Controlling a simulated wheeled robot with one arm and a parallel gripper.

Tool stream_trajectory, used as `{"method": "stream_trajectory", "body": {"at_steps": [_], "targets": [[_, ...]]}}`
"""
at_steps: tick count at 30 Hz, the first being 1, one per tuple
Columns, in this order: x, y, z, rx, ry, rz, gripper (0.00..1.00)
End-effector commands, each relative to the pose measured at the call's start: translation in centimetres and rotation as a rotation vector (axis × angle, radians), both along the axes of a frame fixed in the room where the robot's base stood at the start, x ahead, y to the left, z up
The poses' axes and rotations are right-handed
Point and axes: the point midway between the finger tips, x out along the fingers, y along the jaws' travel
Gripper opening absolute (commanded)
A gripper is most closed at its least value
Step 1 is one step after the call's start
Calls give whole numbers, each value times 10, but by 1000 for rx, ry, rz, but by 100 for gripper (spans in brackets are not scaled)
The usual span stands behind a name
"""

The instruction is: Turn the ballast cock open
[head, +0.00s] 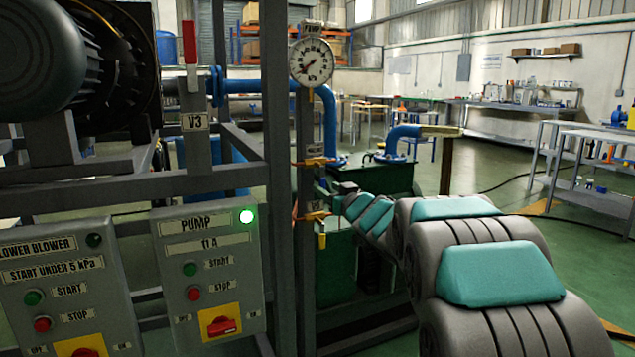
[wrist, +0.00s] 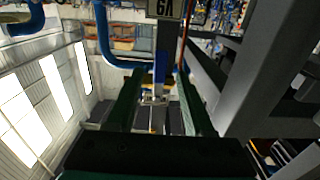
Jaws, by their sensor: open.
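Two small brass-coloured cocks sit on the pipework beside the grey frame post in the head view. The upper cock (head: 316,161) has a level handle. The lower cock (head: 320,239) has a yellow handle hanging down. I cannot tell from any label which is the ballast cock. My gripper (head: 325,194) is between the two in height, just right of the post. In the wrist view my gripper (wrist: 160,88) is open, its dark green fingers apart. A small metal and yellow fitting (wrist: 155,100) shows between them; whether they touch it is unclear.
A pressure gauge (head: 312,62) stands above the cocks. The pump panel (head: 207,270), with a lit green lamp, and the blower panel (head: 68,285) are at left. A red-handled valve marked V3 (head: 191,52) is above. The green floor (head: 570,250) at right is open.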

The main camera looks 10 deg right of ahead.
Motion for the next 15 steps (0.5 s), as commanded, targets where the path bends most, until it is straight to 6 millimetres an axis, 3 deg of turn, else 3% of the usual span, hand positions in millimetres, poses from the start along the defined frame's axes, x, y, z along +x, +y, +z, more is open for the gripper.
{"method": "stream_trajectory", "body": {"at_steps": [15], "targets": [[59,16,0,-1,2,-2,52]]}}
